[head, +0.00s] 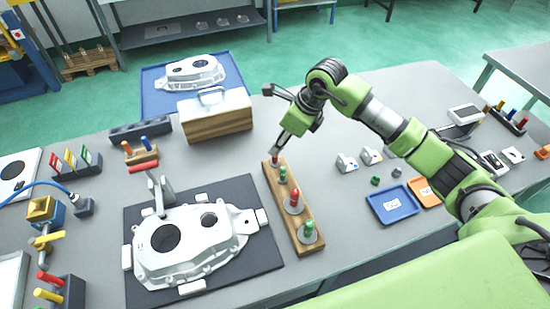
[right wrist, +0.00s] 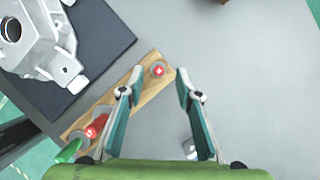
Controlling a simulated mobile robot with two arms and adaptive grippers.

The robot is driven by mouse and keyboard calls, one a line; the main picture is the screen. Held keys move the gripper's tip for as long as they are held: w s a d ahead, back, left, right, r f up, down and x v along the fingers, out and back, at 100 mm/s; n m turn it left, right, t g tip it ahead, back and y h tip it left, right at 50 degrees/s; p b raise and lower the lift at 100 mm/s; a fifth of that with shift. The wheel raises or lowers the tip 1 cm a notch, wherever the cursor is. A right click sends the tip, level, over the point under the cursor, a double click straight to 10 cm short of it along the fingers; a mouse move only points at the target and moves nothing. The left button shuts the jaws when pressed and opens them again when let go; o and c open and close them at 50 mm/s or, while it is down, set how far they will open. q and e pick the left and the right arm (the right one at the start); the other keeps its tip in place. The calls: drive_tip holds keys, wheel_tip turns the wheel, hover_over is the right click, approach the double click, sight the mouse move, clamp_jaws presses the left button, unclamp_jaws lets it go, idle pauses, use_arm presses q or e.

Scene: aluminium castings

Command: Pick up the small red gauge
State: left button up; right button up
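A wooden gauge rack (head: 290,222) stands on the table, with red and green gauges upright in a row. The small red gauge (head: 272,164) is at its far end, partly covered by my right gripper (head: 277,154) in the head view. In the right wrist view, the small red gauge (right wrist: 158,70) shows from above, in the gap between the fingertips of my open right gripper (right wrist: 159,76). I cannot tell how far the tips are above it. A small green gauge (head: 282,175), a larger red gauge (head: 295,199) and a larger green gauge (head: 309,229) follow nearer. My left gripper is out of view.
A pale casting (head: 190,245) lies on a dark mat (head: 262,262) left of the rack. A wooden box with a handle (head: 220,115) stands behind. Small blocks (head: 346,162), a blue tray (head: 377,208) and an orange tray (head: 428,198) lie to the right.

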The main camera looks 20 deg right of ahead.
sight(275, 160)
drive_tip(key=p+x, duration=0.2)
drive_tip(key=x, duration=0.1)
drive_tip(key=shift+s+f, duration=0.1)
drive_tip(key=shift+f, duration=0.2)
drive_tip(key=shift+a+f, duration=0.15)
drive_tip(key=shift+f, duration=0.3)
clamp_jaws()
drive_tip(key=shift+r, duration=0.15)
